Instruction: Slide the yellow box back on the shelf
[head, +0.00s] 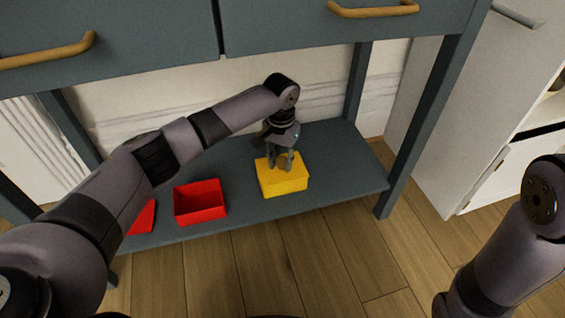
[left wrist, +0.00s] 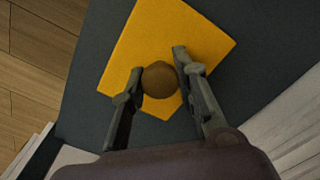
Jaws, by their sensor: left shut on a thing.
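The yellow box (head: 284,180) sits on the lower blue-grey shelf (head: 340,165), right of the middle and close to the front edge. A round brown knob (left wrist: 160,80) stands on its top face. My left gripper (head: 280,162) comes down from above and is shut on the knob, one finger at each side of it. In the left wrist view the box top (left wrist: 185,40) shows beyond the fingers. My right gripper is not in view; only part of my right arm shows at the lower right in the head view.
An open red box (head: 200,201) stands on the shelf left of the yellow box. Another red object (head: 143,218) is partly hidden behind my left arm. Table legs (head: 425,125) bound the shelf. Bare shelf lies right of and behind the yellow box.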

